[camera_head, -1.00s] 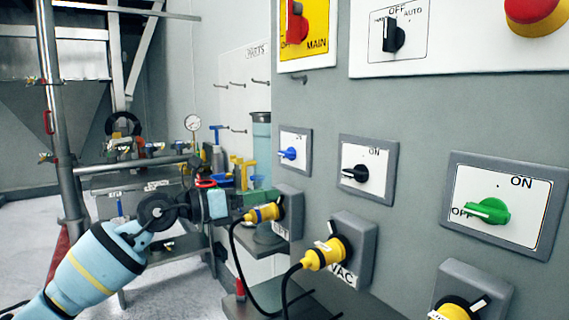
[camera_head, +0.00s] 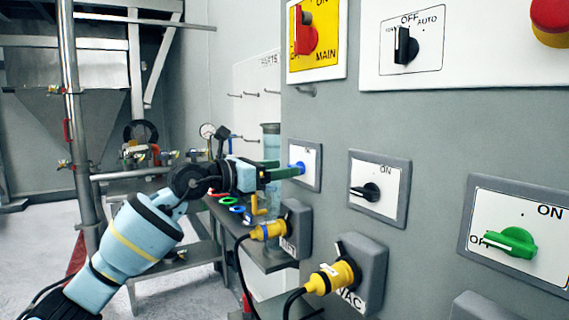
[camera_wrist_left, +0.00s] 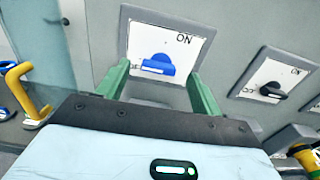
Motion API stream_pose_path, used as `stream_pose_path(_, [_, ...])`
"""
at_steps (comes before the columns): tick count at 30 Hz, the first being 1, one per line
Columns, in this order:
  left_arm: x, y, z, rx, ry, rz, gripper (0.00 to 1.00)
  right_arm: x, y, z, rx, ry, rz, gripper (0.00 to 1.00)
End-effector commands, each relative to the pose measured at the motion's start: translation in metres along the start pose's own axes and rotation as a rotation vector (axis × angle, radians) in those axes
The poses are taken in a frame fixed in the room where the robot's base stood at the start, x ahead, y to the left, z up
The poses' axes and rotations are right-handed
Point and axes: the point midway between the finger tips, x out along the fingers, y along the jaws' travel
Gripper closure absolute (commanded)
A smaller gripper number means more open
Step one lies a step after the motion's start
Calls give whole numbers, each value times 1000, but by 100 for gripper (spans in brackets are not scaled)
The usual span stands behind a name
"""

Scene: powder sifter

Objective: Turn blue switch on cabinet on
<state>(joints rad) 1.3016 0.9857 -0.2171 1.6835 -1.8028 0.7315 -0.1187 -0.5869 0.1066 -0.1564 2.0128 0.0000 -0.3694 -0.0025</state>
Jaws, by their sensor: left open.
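The blue switch (camera_head: 297,167) sits on a white plate in a grey frame (camera_head: 318,168) on the cabinet face. In the left wrist view the blue switch (camera_wrist_left: 157,65) shows whole, its handle lying roughly level and its pointer to the left, with ON printed at the upper right. My left gripper (camera_head: 284,170) is open in front of it. In the left wrist view its two green fingers (camera_wrist_left: 160,82) stand apart, one on each side of the switch. I cannot tell whether they touch it. My right gripper is in neither view.
A black switch (camera_head: 368,191) and a green switch (camera_head: 512,241) sit to the right on the cabinet (camera_head: 440,130). Yellow plugs (camera_head: 333,277) with black cables stick out below. A red main switch (camera_head: 304,35) is above. A bench with tools stands behind my arm.

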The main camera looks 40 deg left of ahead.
Motion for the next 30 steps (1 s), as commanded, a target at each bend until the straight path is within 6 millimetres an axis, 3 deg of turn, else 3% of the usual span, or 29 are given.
stream_pose_path(6, [20,0,1,-1,-3,0,34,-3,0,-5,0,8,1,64])
stream_pose_path(16, [23,0,-1,0,0,1,34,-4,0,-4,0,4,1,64])
stream_pose_path(26, [23,0,-1,0,0,1,77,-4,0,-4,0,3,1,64])
stream_pose_path(30, [22,0,-1,3,0,1,79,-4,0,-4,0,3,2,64])
